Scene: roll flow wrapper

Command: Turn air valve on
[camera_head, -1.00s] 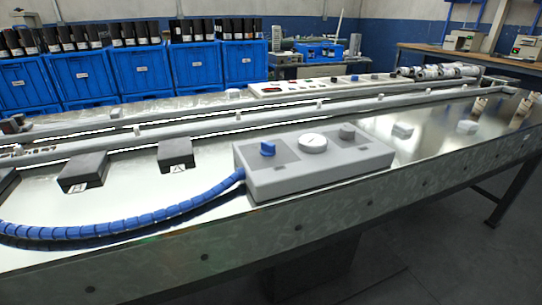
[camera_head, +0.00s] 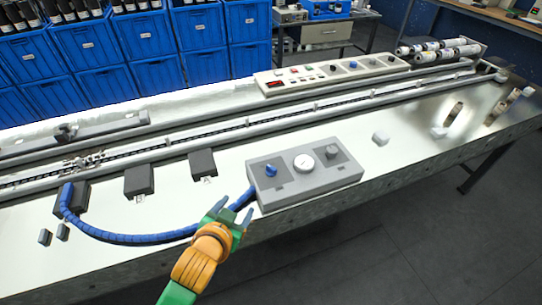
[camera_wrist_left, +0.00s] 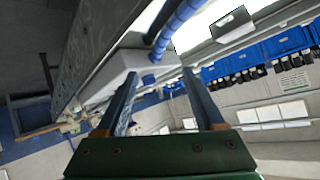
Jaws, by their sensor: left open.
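A grey control box (camera_head: 306,183) lies on the metal table, with a blue knob (camera_head: 271,170), a round white gauge (camera_head: 303,163) and a grey knob (camera_head: 333,152) on top. The task's air valve carries no readable label; the blue knob is a likely match. My left gripper (camera_head: 234,209) is open and empty, at the box's left front corner by the hose, apart from the blue knob. My right gripper is out of view.
A blue segmented hose (camera_head: 130,238) curves from the box's left side across the table. Dark blocks (camera_head: 139,180) sit left of the box. A long rail (camera_head: 230,137) and a control panel (camera_head: 335,76) lie behind. The table right of the box is mostly clear.

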